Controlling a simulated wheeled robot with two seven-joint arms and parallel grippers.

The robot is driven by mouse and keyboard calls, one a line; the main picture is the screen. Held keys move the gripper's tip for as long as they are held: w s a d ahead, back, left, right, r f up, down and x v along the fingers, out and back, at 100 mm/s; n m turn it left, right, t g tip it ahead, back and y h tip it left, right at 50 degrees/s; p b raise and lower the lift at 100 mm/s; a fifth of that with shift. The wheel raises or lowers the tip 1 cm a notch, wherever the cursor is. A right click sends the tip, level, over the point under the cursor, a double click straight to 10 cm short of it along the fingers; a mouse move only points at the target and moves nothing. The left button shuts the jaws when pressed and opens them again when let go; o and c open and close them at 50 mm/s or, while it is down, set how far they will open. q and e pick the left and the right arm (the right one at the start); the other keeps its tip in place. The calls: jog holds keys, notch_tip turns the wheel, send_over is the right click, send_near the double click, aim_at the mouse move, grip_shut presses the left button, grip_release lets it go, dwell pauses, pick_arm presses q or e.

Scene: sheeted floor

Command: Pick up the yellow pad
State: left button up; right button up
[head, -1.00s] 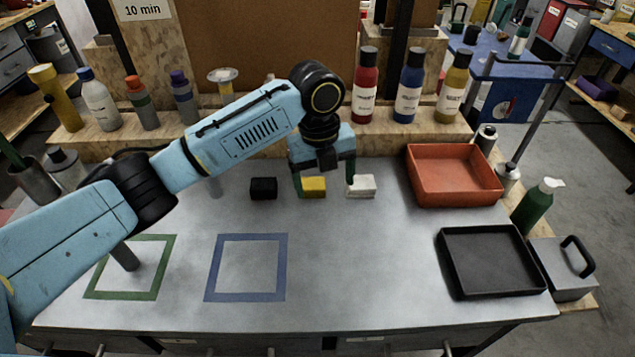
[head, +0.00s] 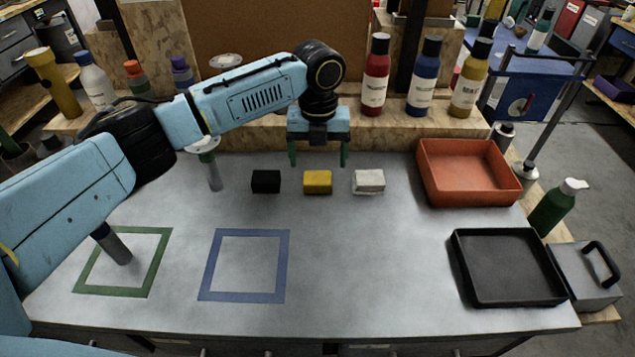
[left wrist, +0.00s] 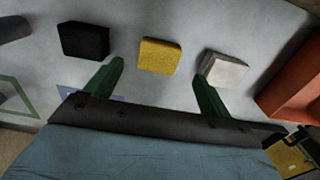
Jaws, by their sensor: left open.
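The yellow pad (head: 318,182) lies on the grey tabletop between a black pad (head: 265,182) and a white pad (head: 369,181). My left gripper (head: 318,163) is open and empty, with green fingers spread above and behind the yellow pad in the head view. In the left wrist view the yellow pad (left wrist: 160,56) shows whole, a little beyond the gap between the fingertips (left wrist: 162,68). The black pad (left wrist: 84,41) is left of the fingers. The white pad (left wrist: 224,68) is close to the right finger. My right gripper is not in view.
An orange tray (head: 428,187) and a black tray (head: 470,287) stand on the right. A green square outline (head: 114,292) and a blue one (head: 240,296) mark the tabletop. Bottles, including a red one (head: 375,78), line the back ledge. The middle front is clear.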

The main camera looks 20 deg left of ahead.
aim_at(318, 177)
pick_arm(q)
notch_tip(318, 177, down, 5)
jog(key=shift+s+a+f+b, duration=0.1)
jog(key=shift+b, duration=0.4)
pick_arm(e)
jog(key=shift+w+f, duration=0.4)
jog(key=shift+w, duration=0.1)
pick_arm(q)
jog(key=c, duration=1.1)
notch_tip(318, 177, up, 10)
jog(key=shift+r+p, duration=0.15)
jog(key=shift+p, duration=0.7)
jog(key=o, duration=0.4)
jog(key=shift+c, duration=1.4)
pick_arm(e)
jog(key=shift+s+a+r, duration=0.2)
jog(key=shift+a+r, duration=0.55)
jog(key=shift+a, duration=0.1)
